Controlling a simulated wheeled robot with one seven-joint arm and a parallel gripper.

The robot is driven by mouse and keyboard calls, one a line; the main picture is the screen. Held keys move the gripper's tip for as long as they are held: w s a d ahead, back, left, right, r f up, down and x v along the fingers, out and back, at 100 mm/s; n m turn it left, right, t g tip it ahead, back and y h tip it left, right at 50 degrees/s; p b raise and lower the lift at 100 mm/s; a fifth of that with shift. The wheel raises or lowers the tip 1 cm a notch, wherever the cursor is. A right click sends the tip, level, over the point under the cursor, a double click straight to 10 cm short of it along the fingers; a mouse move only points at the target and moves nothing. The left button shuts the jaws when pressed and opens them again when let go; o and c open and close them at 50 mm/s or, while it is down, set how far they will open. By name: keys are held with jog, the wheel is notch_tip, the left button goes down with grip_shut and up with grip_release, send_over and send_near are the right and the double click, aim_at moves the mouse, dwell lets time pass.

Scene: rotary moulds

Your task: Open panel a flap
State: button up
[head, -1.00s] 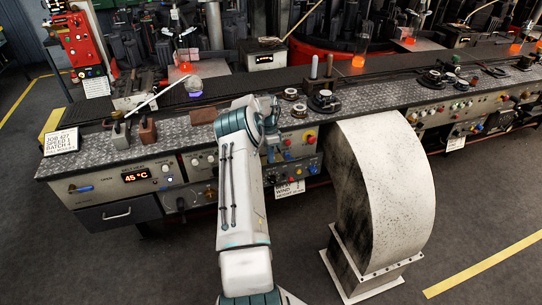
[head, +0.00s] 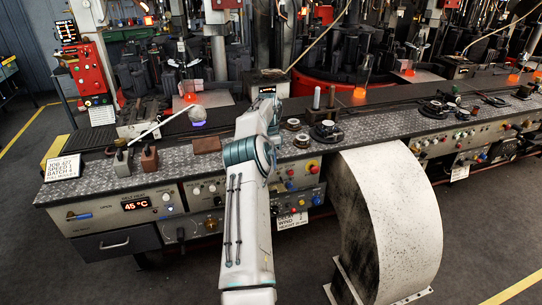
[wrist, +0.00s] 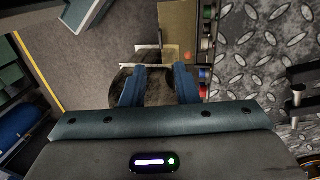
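I cannot pick out a flap marked "a" for sure. The bench front (head: 150,192) carries several control panels, one with a "45 °C" display (head: 136,205). A dark drawer-like front with a pale handle (head: 115,245) sits below it and looks shut. In the wrist view, my gripper (wrist: 158,72) has its two blue fingers apart. A pale thin bracket-like piece (wrist: 160,47) shows just beyond the fingertips, beside an olive panel strip (wrist: 178,22) with coloured knobs on its right. I cannot tell whether the fingers touch it. My arm hides the gripper in the head view.
A large curved white duct (head: 392,215) stands in front of the bench, right of my arm. The worktop (head: 85,170) holds small blocks, a lamp and round fittings. Open floor (head: 75,275) lies at the front left.

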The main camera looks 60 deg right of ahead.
jog(key=shift+w+d+r, duration=0.1)
jog(key=shift+r, duration=0.6)
jog(key=shift+w+d+r, duration=0.1)
jog(key=shift+r, duration=0.6)
jog(key=shift+c, duration=0.4)
